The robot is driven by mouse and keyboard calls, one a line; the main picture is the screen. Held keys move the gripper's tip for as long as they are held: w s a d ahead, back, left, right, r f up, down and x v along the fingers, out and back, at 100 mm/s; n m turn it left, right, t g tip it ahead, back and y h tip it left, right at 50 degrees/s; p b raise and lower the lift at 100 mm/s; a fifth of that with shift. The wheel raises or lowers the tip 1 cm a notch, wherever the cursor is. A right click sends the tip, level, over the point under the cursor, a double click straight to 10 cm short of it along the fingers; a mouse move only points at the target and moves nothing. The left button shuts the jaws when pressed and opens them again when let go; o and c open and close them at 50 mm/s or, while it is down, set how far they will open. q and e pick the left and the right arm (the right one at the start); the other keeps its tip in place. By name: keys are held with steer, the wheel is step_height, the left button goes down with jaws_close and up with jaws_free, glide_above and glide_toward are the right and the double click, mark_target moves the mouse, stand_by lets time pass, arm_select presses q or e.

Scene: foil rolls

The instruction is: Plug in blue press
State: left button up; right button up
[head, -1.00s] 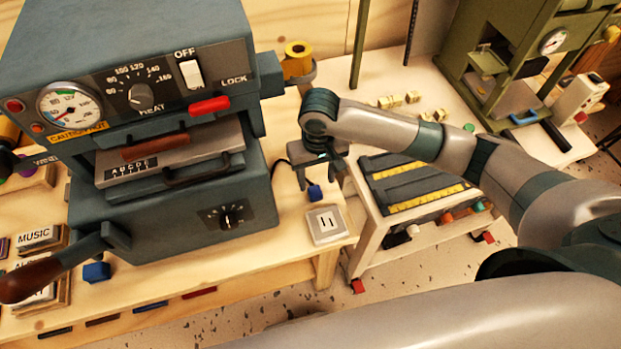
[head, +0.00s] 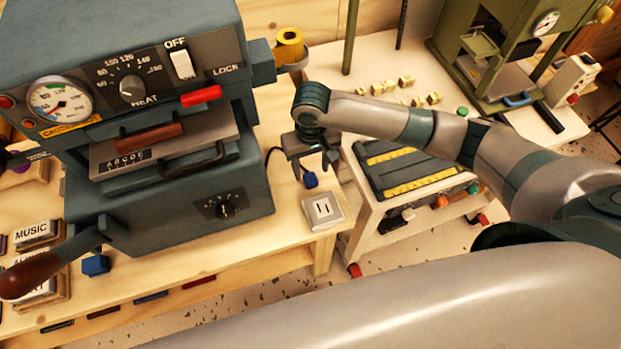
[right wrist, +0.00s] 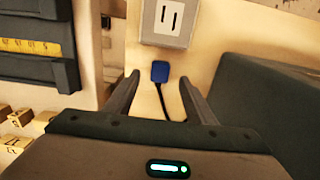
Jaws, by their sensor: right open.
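The blue-grey press (head: 165,190) stands on the wooden bench in the head view, with a white switch (head: 182,64) under the word OFF. Its blue plug (head: 310,180) lies on the bench right of the press; it also shows in the right wrist view (right wrist: 160,72) with a black cord (right wrist: 164,102). A white two-slot socket (head: 323,211) sits near the bench edge, just beyond the plug in the wrist view (right wrist: 168,20). My right gripper (head: 313,172) is open over the plug and cord. The plug appears between its fingertips, without visible contact. My left gripper is out of view.
A low cart (head: 365,220) with a dark, yellow-striped top stands right of the bench. A green press (head: 500,50) stands at the back right. A blue knob (head: 96,265) lies at the front left.

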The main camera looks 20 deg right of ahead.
mark_target(311, 178)
steer(key=shift+f, duration=0.1)
steer(key=shift+w+f+p, duration=0.1)
steer(key=shift+f+p, duration=0.4)
steer(key=shift+f, duration=0.1)
steer(key=shift+w+f+p, duration=0.1)
steer(key=shift+f+p, duration=0.35)
steer(key=shift+f, duration=1.45)
steer(key=c, duration=1.1)
